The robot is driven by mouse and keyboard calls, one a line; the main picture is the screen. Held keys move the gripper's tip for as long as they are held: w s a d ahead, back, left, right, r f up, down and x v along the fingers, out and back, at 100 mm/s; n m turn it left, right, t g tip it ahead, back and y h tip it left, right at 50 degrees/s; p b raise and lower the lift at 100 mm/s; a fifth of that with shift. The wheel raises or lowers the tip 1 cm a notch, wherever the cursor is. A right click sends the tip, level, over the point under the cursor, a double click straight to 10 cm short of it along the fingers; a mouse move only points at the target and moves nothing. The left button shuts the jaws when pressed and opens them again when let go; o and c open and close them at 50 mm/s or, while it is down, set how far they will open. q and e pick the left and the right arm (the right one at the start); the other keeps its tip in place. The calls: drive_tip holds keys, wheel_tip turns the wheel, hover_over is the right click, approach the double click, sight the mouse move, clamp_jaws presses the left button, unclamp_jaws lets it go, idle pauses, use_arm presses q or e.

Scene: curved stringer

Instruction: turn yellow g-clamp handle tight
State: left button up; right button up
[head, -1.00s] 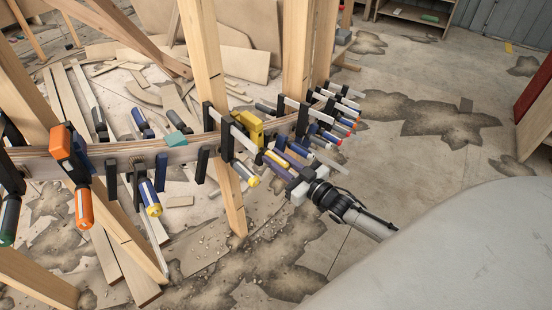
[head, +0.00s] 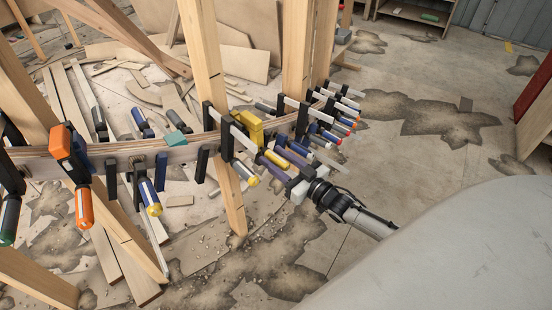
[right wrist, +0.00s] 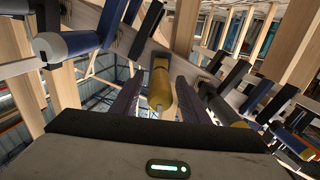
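The yellow g-clamp (head: 247,125) sits on the curved wooden stringer (head: 180,150), and its yellow handle (head: 277,159) points toward my right gripper. My right gripper (head: 283,166) has its two purple fingers on either side of the handle. In the right wrist view the yellow handle (right wrist: 160,88) lies between the spread fingers (right wrist: 155,105), with a visible gap on both sides. The right gripper is open. The clamp's jaws are partly hidden behind neighbouring clamps in the head view. My left gripper is not in view.
Several blue-handled and other clamps crowd the stringer on both sides of the yellow one. An orange clamp (head: 85,205) hangs at the left. Upright wooden posts (head: 206,60) stand behind and below the stringer. The stained concrete floor (head: 400,170) to the right is clear.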

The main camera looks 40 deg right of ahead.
drive_tip(key=s, duration=0.3)
drive_tip(key=s+d+p, duration=0.1)
drive_tip(key=s, duration=0.5)
drive_tip(key=shift+d, duration=0.25)
drive_tip(key=shift+s+d, duration=0.1)
drive_tip(key=shift+s, duration=0.5)
drive_tip(key=p, duration=0.2)
approach(288, 168)
drive_tip(key=shift+s, duration=0.4)
